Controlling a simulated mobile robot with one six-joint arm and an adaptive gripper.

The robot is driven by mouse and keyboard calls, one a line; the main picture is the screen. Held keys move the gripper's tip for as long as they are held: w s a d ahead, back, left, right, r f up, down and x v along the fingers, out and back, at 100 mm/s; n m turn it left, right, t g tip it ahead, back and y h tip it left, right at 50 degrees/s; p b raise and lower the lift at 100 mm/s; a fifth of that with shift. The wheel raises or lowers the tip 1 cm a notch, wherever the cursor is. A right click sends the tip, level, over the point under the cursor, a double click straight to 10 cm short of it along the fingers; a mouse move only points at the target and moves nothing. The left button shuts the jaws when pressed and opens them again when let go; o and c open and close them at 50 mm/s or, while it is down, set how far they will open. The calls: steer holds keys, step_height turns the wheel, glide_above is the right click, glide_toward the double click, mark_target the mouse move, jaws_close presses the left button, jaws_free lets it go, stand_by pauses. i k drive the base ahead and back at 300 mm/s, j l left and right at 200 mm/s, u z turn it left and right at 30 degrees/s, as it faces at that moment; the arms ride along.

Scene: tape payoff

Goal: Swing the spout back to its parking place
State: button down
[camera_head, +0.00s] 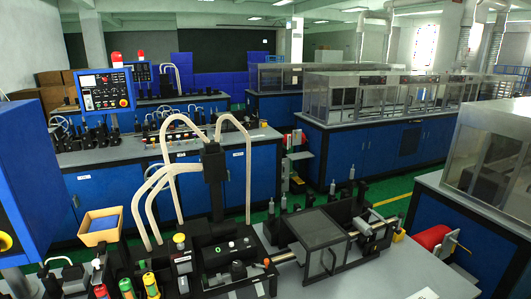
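No part that I can clearly tell as the spout shows in the head view. On the near bench stands a machine with a black upright column (214,175). Pale curved tubes (163,178) arch from around this column, some down to the left, one down to the right. I cannot tell whether one of them is the spout, and no parking place can be made out. A clear-sided box with a dark frame (318,242) sits on the machine's right part, beside a metal rod (375,229). My gripper is not in view.
A tan-rimmed tray (100,239) stands left of the column. Several coloured bottle-like items (151,285) stand at the front. A blue panel (18,185) fills the left edge. The grey bench top at the right (400,275) is mostly clear. A glazed cabinet (495,165) stands far right.

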mark_target(98, 263)
steer(key=u, duration=1.6)
steer(key=i+j+z, duration=0.25)
steer(key=j, duration=0.25)
steer(key=i, duration=0.1)
